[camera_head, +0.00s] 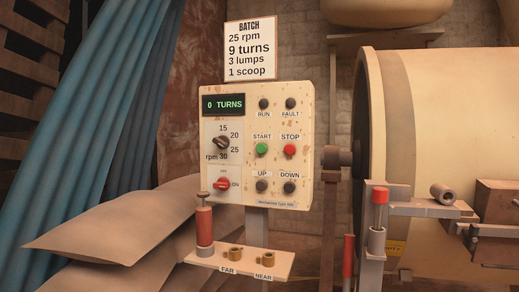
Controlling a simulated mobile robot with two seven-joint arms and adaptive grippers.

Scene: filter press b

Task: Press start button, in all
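The green START button (262,149) is on the left side of the button group on a cream control panel (225,98). The red STOP button (289,151) is to its right. The green display (223,105) reads "0 TURNS". The speed dial (221,143) sits among marks for 15, 20, 25 and 30 rpm. A red switch (222,184) is beside an ON label. RUN (264,104) and FAULT (291,103) lamps look dark. UP (262,185) and DOWN (289,188) buttons are below. Neither of my grippers is in view.
A BATCH sign (250,51) above lists 25 rpm, 9 turns, 3 lumps, 1 scoop. A shelf (205,258) below holds a red-handled tool (204,226) and brass-colored cups. A large drum (440,120) stands right. Sacks (120,235) and blue cloth (120,90) are left.

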